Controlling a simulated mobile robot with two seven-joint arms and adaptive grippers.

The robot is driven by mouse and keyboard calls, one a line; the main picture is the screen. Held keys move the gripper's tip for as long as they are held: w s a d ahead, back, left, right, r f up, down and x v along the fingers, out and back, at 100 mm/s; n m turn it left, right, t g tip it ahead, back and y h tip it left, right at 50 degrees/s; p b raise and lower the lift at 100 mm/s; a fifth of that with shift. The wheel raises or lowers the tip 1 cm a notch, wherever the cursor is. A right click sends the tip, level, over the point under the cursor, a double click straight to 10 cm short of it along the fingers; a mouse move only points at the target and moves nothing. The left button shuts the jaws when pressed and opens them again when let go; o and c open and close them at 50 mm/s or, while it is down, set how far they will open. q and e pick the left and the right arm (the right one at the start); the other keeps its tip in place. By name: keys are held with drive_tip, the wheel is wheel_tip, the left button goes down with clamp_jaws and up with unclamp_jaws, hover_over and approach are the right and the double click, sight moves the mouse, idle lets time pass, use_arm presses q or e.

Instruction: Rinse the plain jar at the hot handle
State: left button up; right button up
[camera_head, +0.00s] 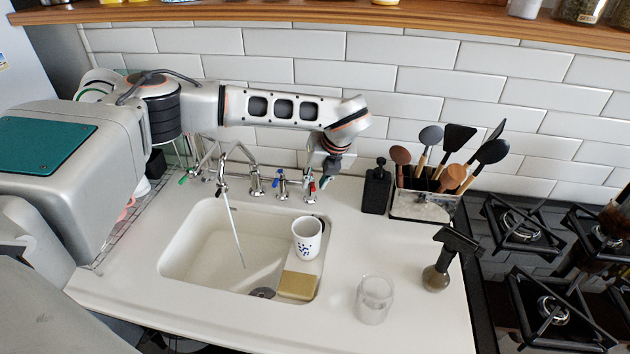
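The plain jar (375,299) looks like a clear, empty glass and stands upright on the white counter, right of the sink. The tap (238,152) rises behind the sink, and a thin stream (236,232) runs from its spout into the basin. A red-marked handle (312,187), which I take as the hot one, stands at the back of the sink, with a blue-marked handle (282,182) to its left. My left gripper (322,180) points down at the red-marked handle. Its fingers are small and partly hidden, so their opening and contact are unclear. My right gripper is not in view.
A white cup with blue spots (306,240) stands at the sink's right side, behind a yellowish sponge (298,285). A black bottle (376,188) and utensil holder (424,205) stand at the back. A black-handled tool (437,277) stands near the hob (540,235).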

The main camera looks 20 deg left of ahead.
use_arm(q)
drive_tip(key=v, duration=1.1)
drive_tip(key=shift+r, duration=0.3)
drive_tip(key=shift+f, duration=0.1)
